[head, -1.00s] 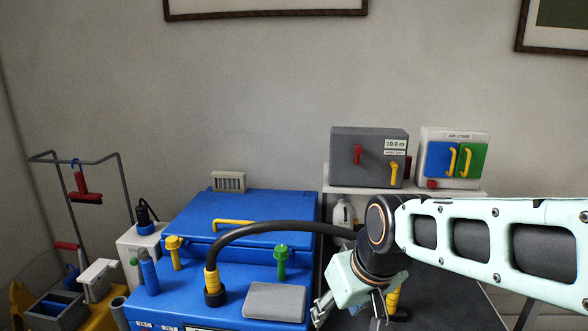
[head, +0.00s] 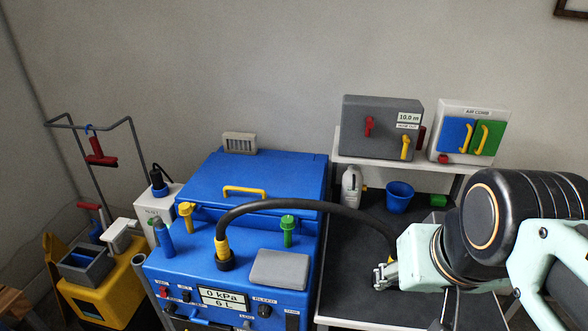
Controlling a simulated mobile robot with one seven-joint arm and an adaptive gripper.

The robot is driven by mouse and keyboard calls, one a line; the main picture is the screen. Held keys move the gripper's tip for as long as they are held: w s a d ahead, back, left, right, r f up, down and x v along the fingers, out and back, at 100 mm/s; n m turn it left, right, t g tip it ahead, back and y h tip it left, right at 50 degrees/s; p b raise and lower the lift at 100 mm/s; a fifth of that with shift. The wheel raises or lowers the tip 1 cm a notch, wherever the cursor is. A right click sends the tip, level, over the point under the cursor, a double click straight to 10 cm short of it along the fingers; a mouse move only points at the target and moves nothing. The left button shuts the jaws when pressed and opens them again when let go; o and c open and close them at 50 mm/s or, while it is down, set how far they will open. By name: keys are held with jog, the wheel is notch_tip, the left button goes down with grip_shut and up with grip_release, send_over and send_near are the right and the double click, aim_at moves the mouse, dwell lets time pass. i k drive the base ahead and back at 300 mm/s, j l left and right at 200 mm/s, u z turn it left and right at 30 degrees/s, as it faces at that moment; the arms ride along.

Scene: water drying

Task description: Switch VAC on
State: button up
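The blue machine (head: 185,262) stands at centre left in the head view, with a control panel on its front. The VAC label sits at the panel's upper left, with a small red control (head: 163,292) just below it; its exact switch position is too small to tell. The display (head: 223,297) reads 0 kPa and 6 L. My gripper (head: 380,275) is right of the machine, over the dark bench, well away from the VAC control. Its silver fingers point left, beside the hose's far end; whether they are open or shut is unclear.
A black hose (head: 300,205) arches from the machine's top toward my gripper. A grey pad (head: 279,268) lies on the machine. A blue bucket (head: 399,197) and white bottle (head: 351,187) stand on the dark bench (head: 345,275). A yellow cart (head: 110,295) is at left.

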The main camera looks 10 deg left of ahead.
aim_at(164, 292)
jog(key=u, duration=0.8)
jog(key=i+j+u, duration=0.45)
jog(key=j+u, duration=0.15)
jog(key=j, duration=0.15)
jog(key=l+u, duration=0.4)
jog(key=l, duration=0.25)
jog(key=i+u, duration=0.15)
jog(key=j+u, duration=0.25)
jog(key=j, duration=0.2)
jog(key=k, duration=0.05)
